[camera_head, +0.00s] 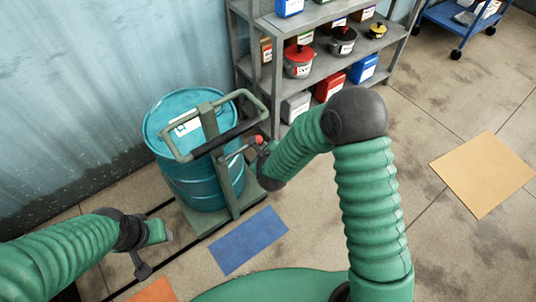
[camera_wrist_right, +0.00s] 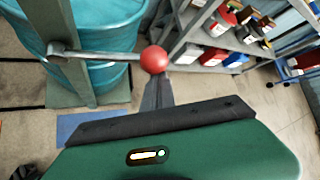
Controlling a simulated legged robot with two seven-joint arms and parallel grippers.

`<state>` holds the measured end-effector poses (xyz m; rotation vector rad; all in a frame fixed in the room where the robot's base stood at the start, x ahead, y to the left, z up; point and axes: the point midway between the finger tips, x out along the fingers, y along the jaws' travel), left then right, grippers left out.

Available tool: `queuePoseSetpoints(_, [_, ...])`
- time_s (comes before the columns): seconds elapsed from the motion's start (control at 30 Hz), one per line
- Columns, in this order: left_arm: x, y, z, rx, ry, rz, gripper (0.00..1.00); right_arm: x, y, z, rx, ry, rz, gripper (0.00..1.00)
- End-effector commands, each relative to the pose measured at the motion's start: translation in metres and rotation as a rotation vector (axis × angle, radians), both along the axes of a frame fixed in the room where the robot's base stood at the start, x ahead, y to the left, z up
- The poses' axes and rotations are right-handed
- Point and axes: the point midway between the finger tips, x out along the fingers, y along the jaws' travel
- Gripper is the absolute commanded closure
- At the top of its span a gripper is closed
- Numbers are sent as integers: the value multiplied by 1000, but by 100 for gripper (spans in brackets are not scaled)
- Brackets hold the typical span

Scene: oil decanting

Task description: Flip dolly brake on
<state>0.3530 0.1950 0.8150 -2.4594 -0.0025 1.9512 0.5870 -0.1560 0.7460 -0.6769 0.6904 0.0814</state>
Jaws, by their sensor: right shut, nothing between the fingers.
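A blue drum (camera_head: 205,185) stands on a green dolly (camera_head: 240,205) with an upright frame and a looped handle (camera_head: 262,105). The brake lever (camera_wrist_right: 95,54) is a metal rod sticking out from the dolly's post, roughly level in the right wrist view. It ends in a red ball knob (camera_wrist_right: 154,59), which also shows in the head view (camera_head: 258,139). My right gripper (camera_head: 262,147) is shut and empty beside the knob. In the right wrist view its fingers (camera_wrist_right: 157,92) point at the knob's underside; I cannot tell whether they touch. My left gripper (camera_head: 155,245) is low at left, away from the dolly.
A grey shelf (camera_head: 265,75) with pots and boxes stands behind the dolly. A blue floor mat (camera_head: 248,240) lies in front, with a tan mat (camera_head: 484,174) at right and an orange one (camera_head: 153,291) at lower left. A blue cart (camera_head: 462,22) is at far right.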

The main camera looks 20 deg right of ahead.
Motion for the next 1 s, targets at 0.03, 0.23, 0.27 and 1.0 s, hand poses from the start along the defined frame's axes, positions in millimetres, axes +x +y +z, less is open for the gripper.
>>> queuePoseSetpoints(0.03, [0, 0, 1, 0, 0, 0, 53, 5, 5, 8, -35, -20, 6, 100])
queuePoseSetpoints(0.23, [0, 0, -2, 0, 0, 0, 53, 6, 17, 27, -213, -82, 8, 100])
queuePoseSetpoints(0.27, [0, 0, -4, 0, 0, 0, 53, 5, 19, 30, -239, -91, 7, 100])
queuePoseSetpoints(1.0, [0, 0, -51, 0, 0, 0, 53, -15, 73, 74, -759, -281, 8, 100])
